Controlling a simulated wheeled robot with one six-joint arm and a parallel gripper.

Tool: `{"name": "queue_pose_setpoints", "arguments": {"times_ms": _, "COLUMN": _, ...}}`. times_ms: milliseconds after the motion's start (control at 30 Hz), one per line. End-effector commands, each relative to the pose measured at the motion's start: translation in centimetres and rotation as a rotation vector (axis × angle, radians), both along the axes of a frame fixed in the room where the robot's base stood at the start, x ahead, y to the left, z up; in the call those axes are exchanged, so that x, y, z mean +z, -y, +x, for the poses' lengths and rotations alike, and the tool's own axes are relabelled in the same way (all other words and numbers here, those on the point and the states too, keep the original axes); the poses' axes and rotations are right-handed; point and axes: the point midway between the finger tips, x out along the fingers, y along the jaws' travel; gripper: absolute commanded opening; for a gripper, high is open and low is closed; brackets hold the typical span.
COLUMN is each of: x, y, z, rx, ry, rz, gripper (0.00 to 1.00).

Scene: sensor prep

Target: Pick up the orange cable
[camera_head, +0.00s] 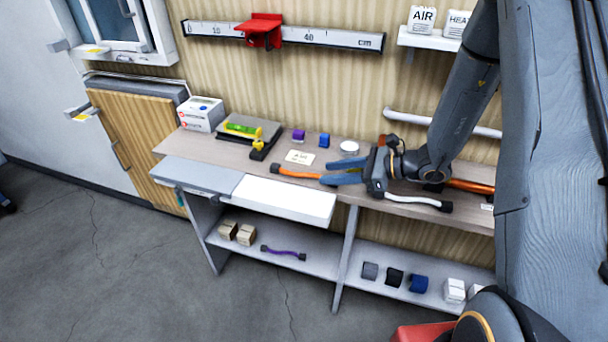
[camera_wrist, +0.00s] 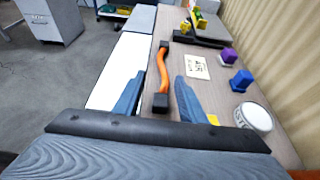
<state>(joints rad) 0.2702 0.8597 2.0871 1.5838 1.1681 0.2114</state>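The orange cable (camera_head: 297,173) lies on the workbench top, slightly curved, with a dark connector at each end. It also shows in the wrist view (camera_wrist: 165,70), running lengthwise away from me. My gripper (camera_head: 328,172) is open, with its two blue fingers spread apart at the cable's right end in the head view. In the wrist view my gripper (camera_wrist: 160,82) has one finger on each side of the cable's near part, with nothing clamped. The cable's near connector (camera_wrist: 160,103) shows between the fingers. The exact height of the fingers above the bench is hard to tell.
A white cable (camera_head: 415,199) and another orange item (camera_head: 470,186) lie by my arm. A purple cable (camera_head: 283,253) lies on the lower shelf.

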Motion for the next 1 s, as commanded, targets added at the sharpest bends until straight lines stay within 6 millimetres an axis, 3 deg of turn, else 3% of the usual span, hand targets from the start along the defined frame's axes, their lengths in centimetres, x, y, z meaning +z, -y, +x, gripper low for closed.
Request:
{"name": "queue_pose_setpoints", "arguments": {"times_ms": 600, "x": -2.3, "y": -5.8, "z": 2.7, "rx": 0.001, "ry": -0.002, "rz": 0.001, "gripper": 0.38}}
{"name": "queue_pose_setpoints", "arguments": {"times_ms": 933, "x": -2.7, "y": -6.3, "z": 3.1, "rx": -0.001, "ry": 0.0, "rz": 0.0, "gripper": 0.38}}
{"name": "queue_pose_setpoints", "arguments": {"times_ms": 1000, "x": -2.7, "y": -6.3, "z": 3.1, "rx": -0.001, "ry": 0.0, "rz": 0.0, "gripper": 0.27}}
